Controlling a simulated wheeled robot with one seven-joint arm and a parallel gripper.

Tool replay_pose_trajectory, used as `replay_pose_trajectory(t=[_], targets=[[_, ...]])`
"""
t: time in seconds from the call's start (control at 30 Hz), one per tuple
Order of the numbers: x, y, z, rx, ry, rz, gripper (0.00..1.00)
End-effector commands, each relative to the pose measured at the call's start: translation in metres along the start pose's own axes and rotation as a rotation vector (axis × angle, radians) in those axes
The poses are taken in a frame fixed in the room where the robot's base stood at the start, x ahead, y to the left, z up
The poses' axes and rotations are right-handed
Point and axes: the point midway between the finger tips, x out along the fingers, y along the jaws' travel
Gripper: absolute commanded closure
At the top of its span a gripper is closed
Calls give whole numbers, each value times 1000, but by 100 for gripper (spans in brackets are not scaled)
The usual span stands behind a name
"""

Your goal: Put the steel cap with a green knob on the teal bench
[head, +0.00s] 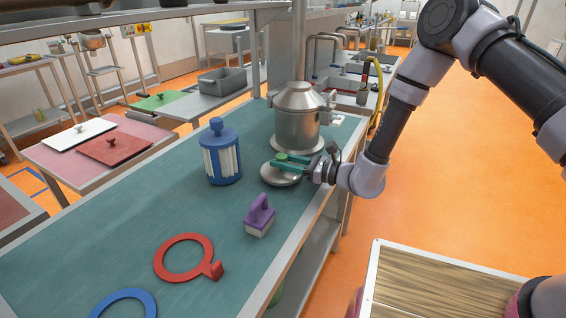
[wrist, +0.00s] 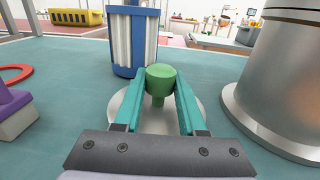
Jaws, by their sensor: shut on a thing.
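The steel cap (head: 280,178) is a round, shallow metal disc with a green knob (head: 282,157) on top. It is low over the teal bench (head: 125,225), near the right edge; I cannot tell whether it touches the surface. My gripper (head: 281,163) reaches in from the right with its teal fingers shut on the green knob. In the wrist view the knob (wrist: 160,76) stands between the two fingers, and the pale cap (wrist: 158,118) shows below, partly hidden by the gripper.
A large steel pot (head: 297,125) stands just behind the cap. A blue-and-white canister (head: 222,158) is to its left, and a purple-handled brush (head: 260,216) in front. Red (head: 180,257) and blue (head: 125,300) rings lie nearer. The bench's left middle is clear.

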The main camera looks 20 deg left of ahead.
Motion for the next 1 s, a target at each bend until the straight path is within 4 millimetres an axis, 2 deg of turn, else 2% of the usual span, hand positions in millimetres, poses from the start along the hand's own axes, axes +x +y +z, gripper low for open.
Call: replay_pose_trajectory(t=[0.37, 0.4, 0.47, 0.83, 1.0], targets=[[0, 0, -5, 0, -2, 1, 100], [0, 0, -6, 0, 0, 1, 52], [0, 0, -6, 0, 0, 1, 30], [0, 0, -2, -2, -1, 1, 30], [-23, -1, -3, 0, 2, -2, 30]])
